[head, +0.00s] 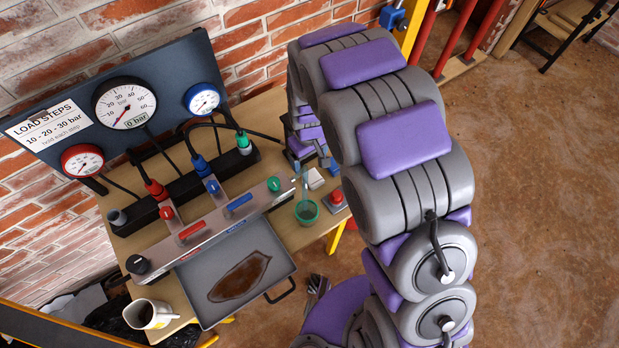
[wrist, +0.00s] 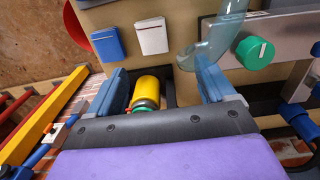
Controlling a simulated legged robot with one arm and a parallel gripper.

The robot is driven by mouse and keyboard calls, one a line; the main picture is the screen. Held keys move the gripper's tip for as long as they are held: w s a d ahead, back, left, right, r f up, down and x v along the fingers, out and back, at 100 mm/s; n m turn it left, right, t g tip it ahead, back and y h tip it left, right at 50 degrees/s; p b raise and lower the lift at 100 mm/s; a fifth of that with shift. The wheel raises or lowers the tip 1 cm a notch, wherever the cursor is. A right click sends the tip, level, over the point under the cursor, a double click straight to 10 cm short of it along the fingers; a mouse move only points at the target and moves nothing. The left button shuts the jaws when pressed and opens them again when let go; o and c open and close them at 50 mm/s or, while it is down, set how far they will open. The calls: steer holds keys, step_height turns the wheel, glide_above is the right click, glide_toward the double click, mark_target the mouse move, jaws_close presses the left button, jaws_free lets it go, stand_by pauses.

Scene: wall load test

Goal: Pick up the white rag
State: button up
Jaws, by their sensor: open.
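A small flat white square, which looks like the folded white rag (head: 315,178), lies on the wooden bench beside the green cup. It also shows in the wrist view (wrist: 151,36), next to a similar blue square (wrist: 107,44). My gripper (wrist: 162,66) is open, its blue fingers spread apart. The white square appears past the fingertips, not between them. A yellow cylinder with a green band (wrist: 146,92) shows between the fingers; I cannot tell its depth. In the head view my arm covers much of the gripper and the bench's far right part.
A green cup (head: 306,211) with a clear bluish tube stands near the rag, with a red button (head: 337,198) to its right. A valve manifold (head: 212,230) and a stained metal tray (head: 190,303) lie left. A mug (head: 148,314) stands front left. Gauges back the bench.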

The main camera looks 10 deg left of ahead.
steer(key=b, duration=0.1)
glide_above(311, 176)
steer(key=d, duration=0.2)
steer(key=f, duration=0.4)
steer(key=shift+s+a+f, duration=0.1)
steer(key=shift+s+f, duration=0.2)
steer(key=shift+f, duration=0.3)
steer(key=shift+a+f, duration=0.2)
steer(key=shift+a, duration=0.15)
steer(key=f, duration=0.1)
steer(key=f+b, duration=0.1)
steer(key=f, duration=0.1)
steer(key=a+f, duration=0.1)
steer(key=shift+w+a+f+b, duration=0.1)
steer(key=shift+w+f+b, duration=0.2)
steer(key=shift+b, duration=0.1)
steer(key=shift+d+f, duration=0.25)
steer(key=shift+d, duration=0.05)
steer(key=shift+d+r, duration=0.1)
steer(key=shift+d, duration=0.4)
steer(key=shift+a, duration=0.75)
steer(key=c, duration=0.6)
steer(key=shift+d, duration=0.2)
steer(key=c, duration=0.3)
steer(key=shift+d, duration=0.45)
steer(key=shift+c, duration=1.1)
steer(key=shift+a+r, duration=0.4)
step_height(311, 176, up, 9)
steer(key=p, duration=0.2)
